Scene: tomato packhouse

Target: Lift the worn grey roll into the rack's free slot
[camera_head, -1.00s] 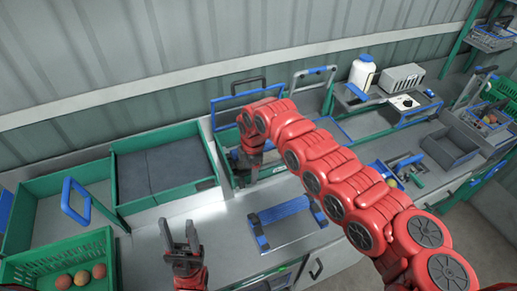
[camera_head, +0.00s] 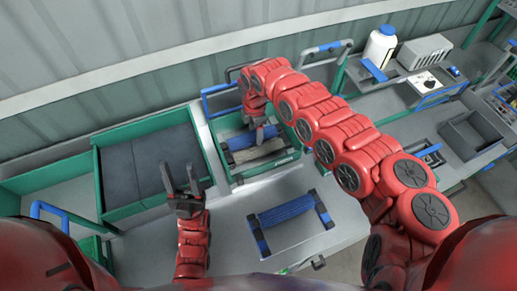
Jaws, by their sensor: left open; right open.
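A pale grey roll (camera_head: 262,153) lies across the green-sided bay (camera_head: 280,164) at the centre, and a blue roll (camera_head: 240,141) lies just behind it. My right gripper (camera_head: 259,137) is open and points down over the bay, close to both rolls. It partly hides the blue one, and I cannot tell whether it touches either. A ribbed blue roll (camera_head: 288,210) rests on a holder with blue ends on the counter in front. I cannot tell which part is the rack's free slot. My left gripper (camera_head: 181,181) is open and empty, pointing up over the counter at left.
A green-edged tray with a dark grey lining (camera_head: 122,185) stands left of the bay. A white bottle (camera_head: 381,47) and a grey box (camera_head: 425,52) stand on the back right shelf. A grey bin (camera_head: 473,137) is at right. Bare counter (camera_head: 228,225) lies between my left gripper and the ribbed roll.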

